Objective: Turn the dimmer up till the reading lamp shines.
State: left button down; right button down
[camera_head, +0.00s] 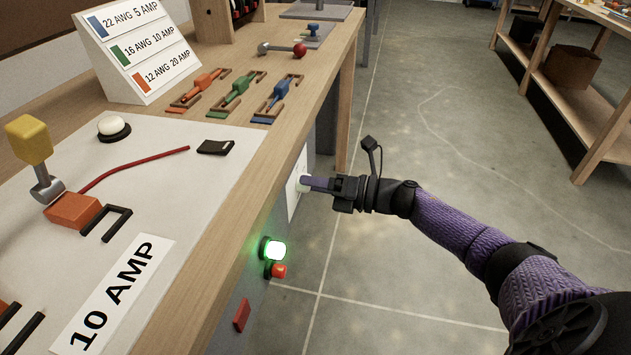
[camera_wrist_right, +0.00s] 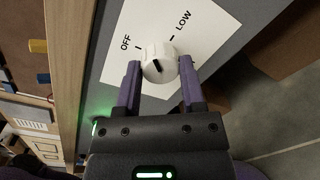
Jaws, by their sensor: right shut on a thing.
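The dimmer is a white round knob (camera_wrist_right: 160,58) on a white plate (camera_wrist_right: 203,25) in the right wrist view. The plate reads OFF and LOW with tick marks, and a further tick shows by my right finger. A black mark shows on the knob's face; I cannot tell exactly which label it lines up with. My right gripper (camera_wrist_right: 159,66) is shut on the knob, one purple finger at each side. In the head view my right gripper (camera_head: 310,183) reaches the plate (camera_head: 295,187) on the bench's side. I see no reading lamp. My left gripper is not in view.
A glowing green button (camera_head: 274,250) and a red one (camera_head: 278,270) are on the bench's side, nearer me than the plate. The bench top (camera_head: 250,145) holds wires, coloured connectors and a sign (camera_head: 140,50).

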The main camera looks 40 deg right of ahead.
pick_arm(q)
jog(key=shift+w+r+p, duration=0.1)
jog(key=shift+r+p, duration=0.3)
jog(key=shift+p, duration=0.05)
pick_arm(e)
jog(key=shift+m, duration=4.6)
jog(key=shift+f, duration=0.1)
jog(key=c, duration=0.5)
grip_release()
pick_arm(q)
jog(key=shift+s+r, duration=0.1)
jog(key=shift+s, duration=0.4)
pick_arm(e)
jog(key=o, duration=0.3)
pick_arm(q)
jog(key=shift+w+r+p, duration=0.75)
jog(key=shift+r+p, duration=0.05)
jog(key=shift+p, duration=0.15)
pick_arm(e)
jog(key=v, duration=1)
jog(key=shift+w+d, duration=0.2)
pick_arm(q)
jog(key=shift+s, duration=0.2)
